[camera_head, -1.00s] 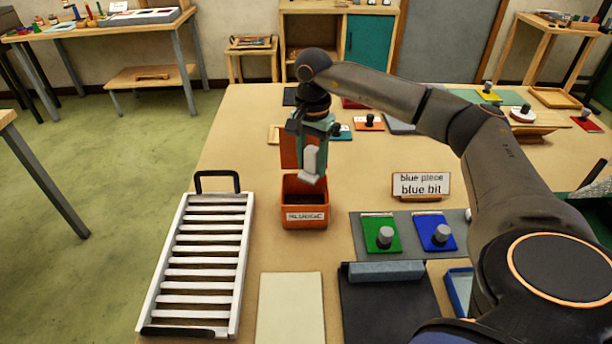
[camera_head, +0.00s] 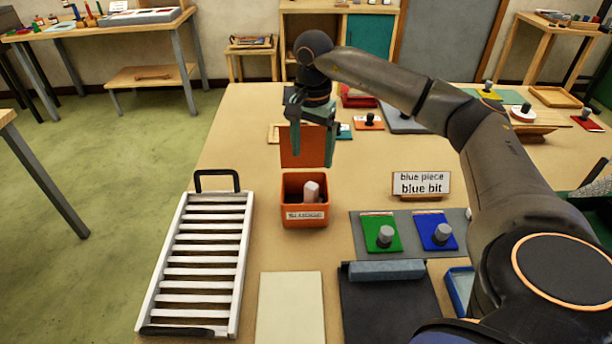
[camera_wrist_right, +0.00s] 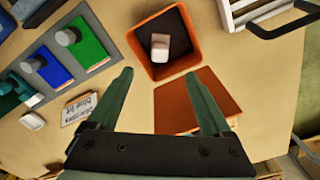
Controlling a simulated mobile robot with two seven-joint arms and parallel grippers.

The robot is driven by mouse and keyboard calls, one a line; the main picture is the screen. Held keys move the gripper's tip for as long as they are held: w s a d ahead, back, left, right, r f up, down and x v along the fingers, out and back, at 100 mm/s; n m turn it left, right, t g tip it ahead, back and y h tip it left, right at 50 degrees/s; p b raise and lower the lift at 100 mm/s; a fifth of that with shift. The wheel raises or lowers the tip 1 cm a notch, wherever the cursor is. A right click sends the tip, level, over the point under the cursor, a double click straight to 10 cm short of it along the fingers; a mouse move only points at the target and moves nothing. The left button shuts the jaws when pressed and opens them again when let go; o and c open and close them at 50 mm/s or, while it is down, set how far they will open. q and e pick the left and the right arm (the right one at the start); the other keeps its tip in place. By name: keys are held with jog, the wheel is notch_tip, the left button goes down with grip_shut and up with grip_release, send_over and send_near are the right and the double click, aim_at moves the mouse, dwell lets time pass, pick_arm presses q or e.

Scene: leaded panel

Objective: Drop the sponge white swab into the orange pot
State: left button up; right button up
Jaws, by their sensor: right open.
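The white swab (camera_head: 311,191) is inside the open orange pot (camera_head: 305,215), standing or leaning, with its top showing near the rim. In the right wrist view the swab (camera_wrist_right: 160,46) sits within the walls of the pot (camera_wrist_right: 136,42), on its dark floor. My right gripper (camera_head: 311,160) is open and empty, above and just behind the pot. In the right wrist view its two fingers (camera_wrist_right: 163,88) are spread wide with nothing between them. An orange flap or lid (camera_head: 290,146) stands up behind the pot. My left gripper is not in view.
A white slatted rack (camera_head: 207,262) lies left of the pot. Green (camera_head: 380,233) and blue (camera_head: 436,230) pieces with grey knobs sit at the right, before a "blue piece / blue bit" sign (camera_head: 421,185). A pale sheet (camera_head: 290,308) lies in front.

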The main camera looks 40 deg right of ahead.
notch_tip(320, 180, up, 10)
dwell(0.3)
dwell(0.4)
